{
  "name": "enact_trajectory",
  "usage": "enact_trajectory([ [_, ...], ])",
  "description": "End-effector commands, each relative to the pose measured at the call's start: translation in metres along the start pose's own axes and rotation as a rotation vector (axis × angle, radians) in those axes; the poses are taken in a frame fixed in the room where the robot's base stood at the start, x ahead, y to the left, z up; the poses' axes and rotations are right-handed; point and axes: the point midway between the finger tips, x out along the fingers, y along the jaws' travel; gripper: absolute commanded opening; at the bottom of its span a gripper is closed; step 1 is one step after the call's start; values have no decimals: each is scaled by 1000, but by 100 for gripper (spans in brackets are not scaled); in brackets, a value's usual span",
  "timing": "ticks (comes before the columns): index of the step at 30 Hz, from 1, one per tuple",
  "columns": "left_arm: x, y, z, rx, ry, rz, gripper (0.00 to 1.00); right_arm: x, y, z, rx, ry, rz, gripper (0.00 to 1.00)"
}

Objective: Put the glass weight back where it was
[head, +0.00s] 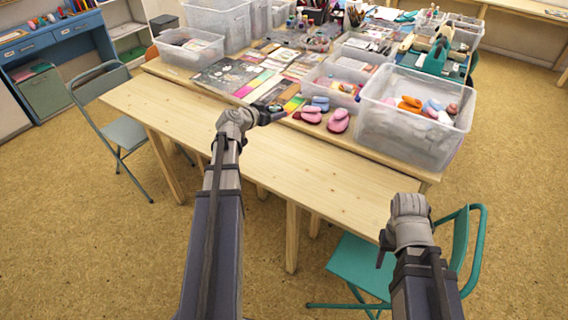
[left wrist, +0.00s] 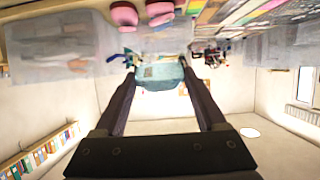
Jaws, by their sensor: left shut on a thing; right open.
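My left gripper (head: 272,114) is over the wooden table, near the cards and the pink pieces. In the left wrist view its two fingers (left wrist: 160,72) are shut on a pale blue, see-through thing, which I take to be the glass weight (left wrist: 160,76). In the head view I cannot make out the weight clearly at the fingertips. My right gripper (head: 384,248) is open and empty, low in front of the table near the teal chair. I cannot tell from these frames which spot the weight came from.
The pale wooden table (head: 200,117) has a bare front strip. Behind it lie cards (head: 228,76), pink pieces (head: 339,121) and a blue piece (head: 321,103). A large clear bin (head: 405,135) stands at the right. A teal chair (head: 362,265) stands in front.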

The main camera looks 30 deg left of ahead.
Motion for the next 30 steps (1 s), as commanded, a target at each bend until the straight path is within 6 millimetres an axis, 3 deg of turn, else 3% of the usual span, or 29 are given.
enact_trajectory([
  [1,11,0,22,0,0,0,0,24,-2,-1,0,0,0,50],
  [12,57,0,112,-2,0,-4,0,124,-12,-7,-1,0,0,50],
  [16,64,0,124,-3,0,-6,0,138,-13,-8,-1,0,0,50],
  [23,65,0,124,-3,0,-6,0,139,-13,-8,-1,0,0,50],
  [30,76,0,152,-3,0,-6,0,168,-16,-10,-1,0,0,50],
])
